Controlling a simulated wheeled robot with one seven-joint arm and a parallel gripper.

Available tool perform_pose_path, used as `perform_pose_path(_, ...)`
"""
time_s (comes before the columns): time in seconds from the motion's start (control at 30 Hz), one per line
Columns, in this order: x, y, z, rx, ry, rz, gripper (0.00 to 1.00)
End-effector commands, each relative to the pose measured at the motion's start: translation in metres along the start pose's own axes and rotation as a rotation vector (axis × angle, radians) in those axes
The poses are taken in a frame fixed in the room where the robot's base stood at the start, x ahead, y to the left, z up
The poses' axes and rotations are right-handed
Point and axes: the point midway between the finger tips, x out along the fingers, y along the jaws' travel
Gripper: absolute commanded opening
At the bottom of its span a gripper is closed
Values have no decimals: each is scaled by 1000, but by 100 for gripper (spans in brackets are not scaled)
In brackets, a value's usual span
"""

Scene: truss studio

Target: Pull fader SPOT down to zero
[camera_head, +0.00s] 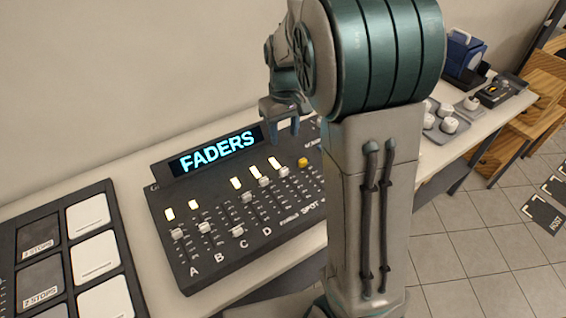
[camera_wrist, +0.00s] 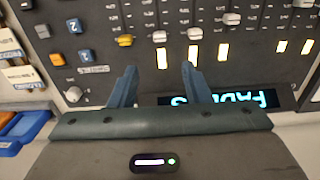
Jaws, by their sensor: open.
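A black fader console (camera_head: 183,258) stands on the bench, its display reading FADERS. The SPOT fader cap (camera_head: 283,171) is white and sits high in its slot, beside the yellow cap; a lit lamp is above it. In the wrist view, the picture is turned over, and the SPOT cap (camera_wrist: 159,37) lies just beyond my fingertips, right of the yellow cap (camera_wrist: 124,40). My gripper (camera_wrist: 158,68) is open and empty, its fingers straddling the SPOT column, apart from the cap. In the head view my gripper (camera_head: 282,127) hangs above the console's back edge.
The FRONT-side neighbouring cap (camera_wrist: 195,33) is close beside SPOT, at a similar height. Other faders fill the console's left part. A pad panel (camera_head: 65,255) lies at left. A tray with white items (camera_head: 449,125) sits farther right. My arm hides the console's right part.

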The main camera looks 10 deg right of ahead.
Motion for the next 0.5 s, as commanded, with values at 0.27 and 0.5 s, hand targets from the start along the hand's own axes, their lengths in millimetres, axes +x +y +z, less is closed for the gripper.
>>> perform_pose_path(0.27, 31, 0, -1, -4, -11, 1, 44)
perform_pose_path(0.5, 83, 1, 0, -4, -11, 1, 44)
